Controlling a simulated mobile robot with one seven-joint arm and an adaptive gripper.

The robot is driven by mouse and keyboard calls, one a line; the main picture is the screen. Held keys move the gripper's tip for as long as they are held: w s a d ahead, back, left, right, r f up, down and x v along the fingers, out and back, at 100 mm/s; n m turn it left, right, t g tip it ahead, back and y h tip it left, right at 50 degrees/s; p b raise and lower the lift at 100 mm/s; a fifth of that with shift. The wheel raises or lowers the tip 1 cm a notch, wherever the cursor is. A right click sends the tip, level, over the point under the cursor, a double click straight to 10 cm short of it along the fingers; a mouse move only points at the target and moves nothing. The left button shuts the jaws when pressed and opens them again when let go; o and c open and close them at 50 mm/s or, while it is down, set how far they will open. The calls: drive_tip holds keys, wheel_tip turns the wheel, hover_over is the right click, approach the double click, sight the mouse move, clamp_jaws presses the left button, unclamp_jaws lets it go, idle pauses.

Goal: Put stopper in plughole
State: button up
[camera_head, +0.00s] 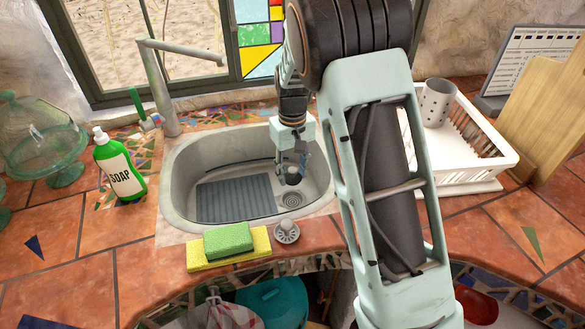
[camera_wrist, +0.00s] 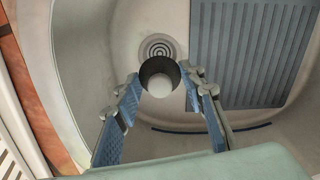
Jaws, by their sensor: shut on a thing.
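The stopper (camera_wrist: 160,67) is a dark round piece with a pale rounded knob. My gripper (camera_wrist: 160,86) is shut on it, with a blue-padded finger on each side. In the head view the stopper (camera_head: 293,178) hangs below my gripper (camera_head: 291,168), inside the sink basin. The plughole (camera_head: 291,200) is a round grated drain in the sink floor, just nearer the camera than the stopper. In the wrist view the plughole (camera_wrist: 157,45) shows just above the stopper, which overlaps its lower edge. The exact height of the stopper above the floor is unclear.
A grey ribbed mat (camera_head: 236,199) lies in the sink (camera_head: 178,206) left of the plughole. A metal knobbed strainer (camera_head: 286,232), a green sponge (camera_head: 228,239) and a yellow cloth (camera_head: 256,256) lie on the front rim. The faucet (camera_head: 160,85) stands behind left; a white dish rack (camera_head: 485,167) stands right.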

drive_tip(key=b, duration=0.5)
hover_over(293, 203)
drive_tip(key=shift+w+f, duration=0.2)
drive_tip(key=shift+f, duration=3.85)
drive_tip(key=shift+f, duration=0.55)
drive_tip(key=shift+s+f+b, duration=0.25)
drive_tip(key=shift+f+b, duration=0.15)
drive_tip(key=shift+f, duration=0.05)
drive_tip(key=o, duration=0.8)
drive_tip(key=shift+c, duration=0.2)
drive_tip(key=o, duration=0.5)
drive_tip(key=shift+w+f, duration=0.1)
drive_tip(key=o, duration=0.6)
drive_tip(key=shift+w+r, duration=0.1)
drive_tip(key=shift+r, duration=0.1)
